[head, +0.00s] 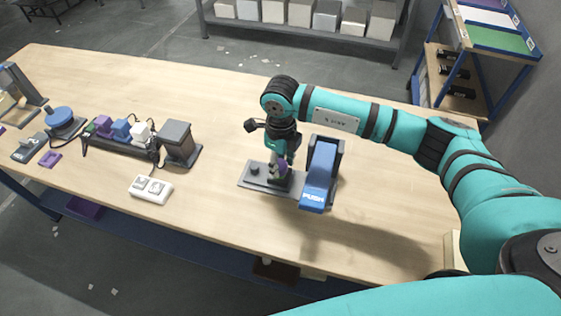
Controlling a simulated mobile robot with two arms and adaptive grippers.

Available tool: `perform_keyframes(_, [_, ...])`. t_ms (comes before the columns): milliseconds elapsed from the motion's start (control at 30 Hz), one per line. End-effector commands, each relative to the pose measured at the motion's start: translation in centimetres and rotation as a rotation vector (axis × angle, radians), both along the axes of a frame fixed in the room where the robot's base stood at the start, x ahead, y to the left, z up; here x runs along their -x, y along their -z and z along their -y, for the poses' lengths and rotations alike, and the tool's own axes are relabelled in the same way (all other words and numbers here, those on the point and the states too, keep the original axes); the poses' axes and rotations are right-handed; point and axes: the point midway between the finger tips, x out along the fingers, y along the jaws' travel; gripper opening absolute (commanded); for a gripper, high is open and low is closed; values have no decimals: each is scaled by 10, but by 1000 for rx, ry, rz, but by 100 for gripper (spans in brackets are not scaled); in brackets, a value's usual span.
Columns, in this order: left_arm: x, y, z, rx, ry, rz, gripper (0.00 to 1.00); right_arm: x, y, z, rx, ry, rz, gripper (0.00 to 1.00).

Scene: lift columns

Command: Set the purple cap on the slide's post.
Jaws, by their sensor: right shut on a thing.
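My right gripper (279,174) reaches in from the right and points down over the dark base plate beside the slide. It is shut on the purple cap (283,167), of which only a small part shows between the fingers. The slide (320,172) is a blue sloped piece marked PUSH, set in a dark frame just right of the gripper. The post is not clearly visible; the gripper hides part of the plate. I cannot tell whether the cap touches anything below it. My left gripper is not in view.
The dark base plate (262,184) has a small knob (254,169) on its left part. A white switch box (151,189) and a dark rack (120,147) with coloured blocks stand to the left. Bare tabletop (220,115) lies behind the gripper. A shelf and a cart stand beyond the table.

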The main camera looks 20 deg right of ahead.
Motion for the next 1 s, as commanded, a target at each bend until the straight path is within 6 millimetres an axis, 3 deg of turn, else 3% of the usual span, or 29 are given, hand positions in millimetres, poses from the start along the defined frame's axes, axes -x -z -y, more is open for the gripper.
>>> perform_keyframes(1000, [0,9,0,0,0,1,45,0,4,0,0,0,0,14])
